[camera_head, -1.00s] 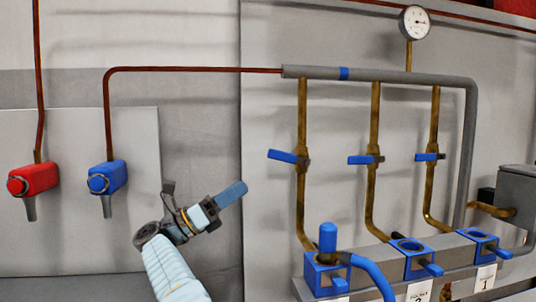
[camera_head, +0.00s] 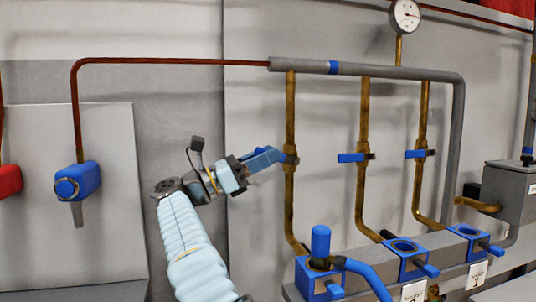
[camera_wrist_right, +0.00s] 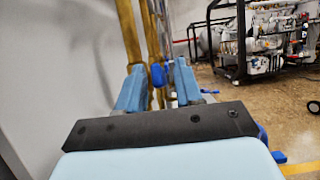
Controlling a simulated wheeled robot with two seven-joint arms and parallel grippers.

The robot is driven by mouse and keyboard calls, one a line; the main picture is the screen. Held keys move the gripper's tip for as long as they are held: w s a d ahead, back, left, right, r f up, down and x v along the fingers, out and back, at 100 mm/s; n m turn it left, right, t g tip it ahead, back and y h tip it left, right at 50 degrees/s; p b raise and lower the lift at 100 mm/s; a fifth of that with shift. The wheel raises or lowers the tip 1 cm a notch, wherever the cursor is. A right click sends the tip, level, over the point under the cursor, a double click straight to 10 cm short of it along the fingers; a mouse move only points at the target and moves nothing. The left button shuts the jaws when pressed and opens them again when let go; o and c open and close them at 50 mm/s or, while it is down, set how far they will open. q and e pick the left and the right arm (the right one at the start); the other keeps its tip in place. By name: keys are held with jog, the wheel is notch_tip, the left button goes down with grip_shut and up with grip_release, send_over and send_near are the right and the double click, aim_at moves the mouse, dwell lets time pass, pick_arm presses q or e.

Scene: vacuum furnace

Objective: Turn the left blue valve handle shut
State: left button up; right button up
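The left blue valve handle (camera_wrist_right: 158,75) sits on the left brass pipe (camera_head: 290,200). In the head view it is mostly hidden behind the fingers of my right gripper (camera_head: 268,157), which reach the left valve from the left. In the right wrist view my right gripper (camera_wrist_right: 158,70) is open, one blue finger on each side of the handle. The handle shows in the gap between the fingertips; I cannot tell whether either finger touches it. My left gripper is not in view.
Two more blue valve handles, the middle (camera_head: 353,157) and right (camera_head: 415,154), lie level on their brass pipes. Below stand blue fittings (camera_head: 320,275) with a blue hose. A blue tap (camera_head: 78,180) is at left. A grey pipe (camera_head: 400,70) runs above.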

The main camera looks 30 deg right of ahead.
jog(key=shift+s+d+r, duration=0.1)
jog(key=shift+d+r, duration=0.05)
jog(key=shift+d, duration=0.25)
jog(key=shift+c, duration=0.3)
grip_shut()
